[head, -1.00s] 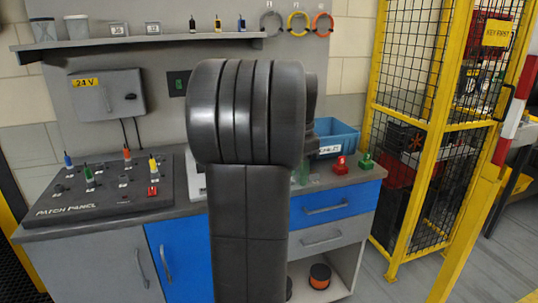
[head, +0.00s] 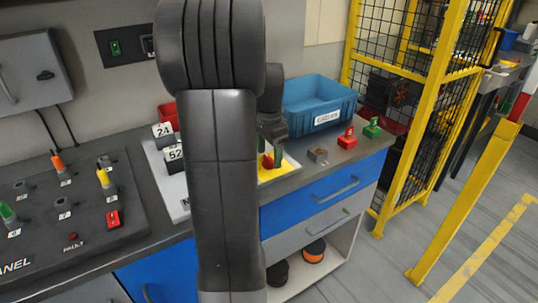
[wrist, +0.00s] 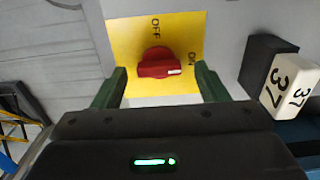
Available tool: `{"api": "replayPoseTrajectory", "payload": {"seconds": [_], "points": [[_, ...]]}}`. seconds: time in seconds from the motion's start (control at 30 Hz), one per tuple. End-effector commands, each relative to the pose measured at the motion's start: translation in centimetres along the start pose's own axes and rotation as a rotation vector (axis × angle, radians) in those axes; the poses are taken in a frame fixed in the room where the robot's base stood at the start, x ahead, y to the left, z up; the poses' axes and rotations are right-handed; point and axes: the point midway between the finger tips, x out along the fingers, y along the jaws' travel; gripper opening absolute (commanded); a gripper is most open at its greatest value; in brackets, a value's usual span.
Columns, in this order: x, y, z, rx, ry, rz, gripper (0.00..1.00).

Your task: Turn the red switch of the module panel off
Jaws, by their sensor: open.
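The red switch (wrist: 158,63) sits on a yellow plate (wrist: 122,40) marked OFF at the top and ON at the right in the wrist view. The white mark on its knob points right, towards ON. My gripper (wrist: 159,84) is open, with one green finger on each side of the switch and no clear contact. In the head view, the module panel (head: 160,168) is pale and lies on the bench. My arm hides much of it, and only part of the yellow plate (head: 288,164) shows by my gripper (head: 272,158).
Number blocks 24 (head: 163,131) and 52 (head: 173,153) stand on the panel. Block 37 (wrist: 288,85) is close to the right finger. A blue bin (head: 320,105), a red block (head: 347,138) and a green block (head: 372,128) are right of it. The patch panel (head: 85,260) is left.

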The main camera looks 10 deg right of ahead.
Motion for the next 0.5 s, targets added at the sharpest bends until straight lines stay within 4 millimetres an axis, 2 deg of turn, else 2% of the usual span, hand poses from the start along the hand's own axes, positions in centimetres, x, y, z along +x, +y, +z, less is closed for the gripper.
{"api": "replayPoseTrajectory", "payload": {"seconds": [0.1,0.37,0.4,0.5], "points": [[0.72,0.01,0.0,0.0,0.0,0.0,0.67],[0.85,0.01,0.01,0.0,0.0,0.0,0.67],[0.84,0.01,0.01,0.0,0.0,0.0,0.65],[0.83,0.0,0.0,0.0,0.0,0.0,0.46]]}}
